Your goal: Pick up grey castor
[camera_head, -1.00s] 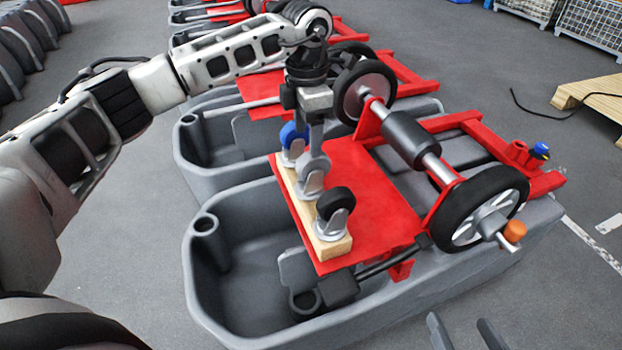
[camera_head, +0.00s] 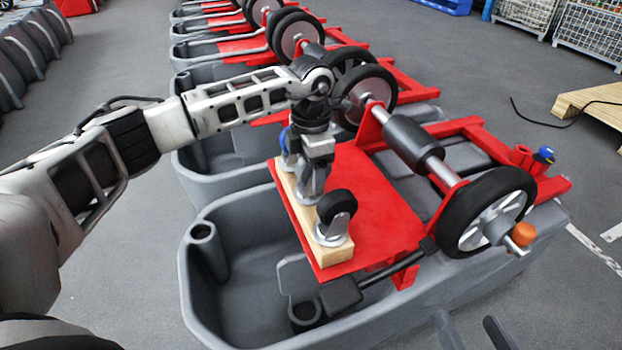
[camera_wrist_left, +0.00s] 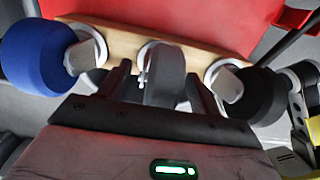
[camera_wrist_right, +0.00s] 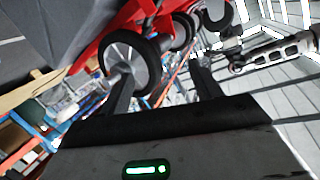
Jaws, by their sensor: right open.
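The grey castor (camera_wrist_left: 163,76) stands in the middle of a wooden block (camera_head: 328,254), between a blue castor (camera_wrist_left: 38,57) and a black castor (camera_head: 337,207). My left gripper (camera_head: 314,172) is lowered over the grey castor and hides most of it in the head view. In the left wrist view its two fingers stand on either side of the grey wheel, with a visible gap on the left side, so it looks open. My right gripper (camera_head: 471,332) is open and empty at the bottom edge of the head view, apart from the castors.
The block lies on a red plate (camera_head: 372,205) over a grey tank (camera_head: 200,300). A roller, a black wheel (camera_head: 487,212) and an orange knob (camera_head: 522,234) are right of it. More such tanks line up behind. A pallet (camera_head: 590,103) is at right.

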